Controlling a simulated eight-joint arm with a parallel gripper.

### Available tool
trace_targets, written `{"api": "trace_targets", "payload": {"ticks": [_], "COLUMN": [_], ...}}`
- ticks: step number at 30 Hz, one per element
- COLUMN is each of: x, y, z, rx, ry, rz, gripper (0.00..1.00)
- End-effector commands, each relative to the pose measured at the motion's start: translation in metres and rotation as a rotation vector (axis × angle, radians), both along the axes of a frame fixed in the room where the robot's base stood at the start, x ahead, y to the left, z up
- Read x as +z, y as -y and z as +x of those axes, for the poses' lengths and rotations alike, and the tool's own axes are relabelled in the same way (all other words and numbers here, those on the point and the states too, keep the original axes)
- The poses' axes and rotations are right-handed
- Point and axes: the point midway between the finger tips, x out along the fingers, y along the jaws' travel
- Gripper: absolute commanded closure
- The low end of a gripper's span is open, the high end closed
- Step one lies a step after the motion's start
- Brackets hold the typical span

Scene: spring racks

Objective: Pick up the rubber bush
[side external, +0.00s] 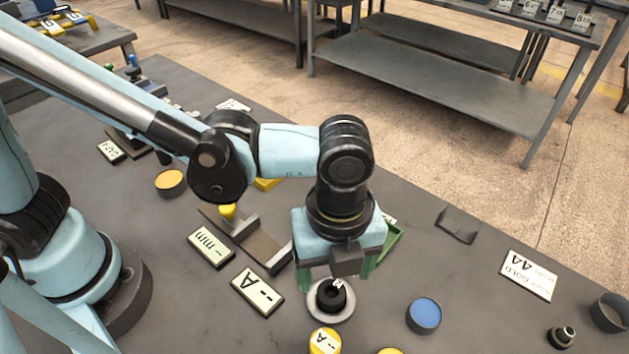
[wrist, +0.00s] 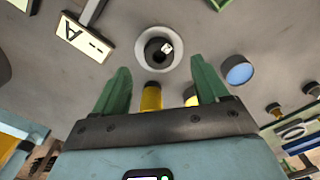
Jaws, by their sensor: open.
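The rubber bush (side external: 328,301) is a short black ring lying on a round pale dish (side external: 345,314), with a small white tag at its top edge. In the wrist view the bush (wrist: 153,49) sits in the dish (wrist: 142,60), just beyond my fingertips and between their lines. My gripper (side external: 336,274) points down with its two green fingers spread apart, above the dish and behind it in the side view. The fingers (wrist: 161,72) also show in the wrist view with nothing held between them. The exact height above the bush is hard to tell.
A yellow-topped cylinder (side external: 325,341) stands close to the dish, and a blue-topped tin (side external: 424,314) is to its right. A display marked A (side external: 257,291) lies to the left.

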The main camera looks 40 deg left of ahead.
Motion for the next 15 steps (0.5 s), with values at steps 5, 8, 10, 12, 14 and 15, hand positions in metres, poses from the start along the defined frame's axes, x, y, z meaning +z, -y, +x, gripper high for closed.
{"api": "trace_targets", "payload": {"ticks": [5,8,10,12,14,15], "x": [-0.014,-0.027,-0.036,-0.043,-0.047,-0.049], "y": [-0.001,-0.002,-0.002,-0.002,-0.002,-0.002], "z": [0.000,0.000,0.000,0.000,0.000,0.000], "rx": [0.001,0.001,0.001,0.001,0.001,0.001], "ry": [0.000,0.000,0.000,0.000,0.000,0.000], "rz": [0.000,0.000,0.000,0.000,0.000,0.000], "gripper": [0.26,0.26,0.26,0.26,0.26,0.26]}}
